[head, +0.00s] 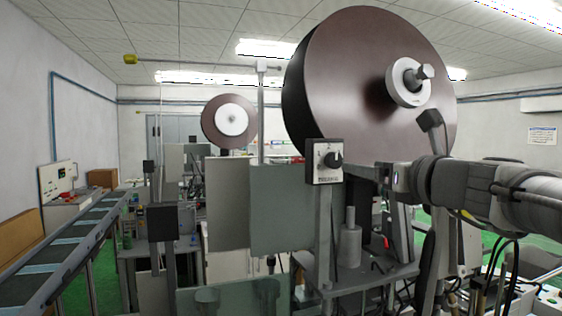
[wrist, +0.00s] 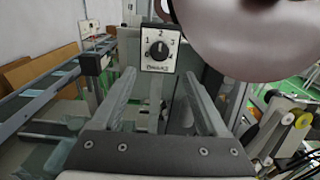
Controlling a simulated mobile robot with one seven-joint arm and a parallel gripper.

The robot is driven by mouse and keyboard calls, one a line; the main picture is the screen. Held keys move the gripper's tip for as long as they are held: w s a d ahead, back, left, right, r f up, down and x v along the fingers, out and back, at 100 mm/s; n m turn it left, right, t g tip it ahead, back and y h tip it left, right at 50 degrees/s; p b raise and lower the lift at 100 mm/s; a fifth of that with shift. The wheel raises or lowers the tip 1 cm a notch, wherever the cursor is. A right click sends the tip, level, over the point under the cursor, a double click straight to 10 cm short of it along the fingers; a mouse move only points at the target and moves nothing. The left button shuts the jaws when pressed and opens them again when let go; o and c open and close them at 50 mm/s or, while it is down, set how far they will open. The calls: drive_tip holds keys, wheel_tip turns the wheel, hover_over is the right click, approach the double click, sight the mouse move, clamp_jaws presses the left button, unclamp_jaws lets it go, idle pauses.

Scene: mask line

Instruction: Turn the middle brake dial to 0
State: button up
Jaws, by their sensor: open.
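A brake dial (wrist: 159,50) shows face-on in the wrist view: a black round knob on a white plate with numbers around it. Its white mark points roughly up, near the 2. The label under the knob is too small to read surely. The dial also shows in the head view (head: 333,160), on a post in front of the large brown roll. My gripper (wrist: 159,80) is open, its two fingers reaching towards the dial, one to each side below the plate. Nothing is between the fingers, and they look apart from the knob. In the head view my arm comes in from the right.
A large brown roll (head: 365,75) hangs behind and above the dial. Grey panels (head: 285,215) stand left of the dial post. A dark box on a post (head: 162,221) stands further left, beside a conveyor (head: 75,240). Cables and machine parts crowd the lower right.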

sight(336, 162)
drive_tip(key=p+x, duration=0.1)
drive_tip(key=x, duration=0.9)
drive_tip(key=shift+w+a, duration=0.1)
drive_tip(key=shift+w, duration=0.05)
clamp_jaws()
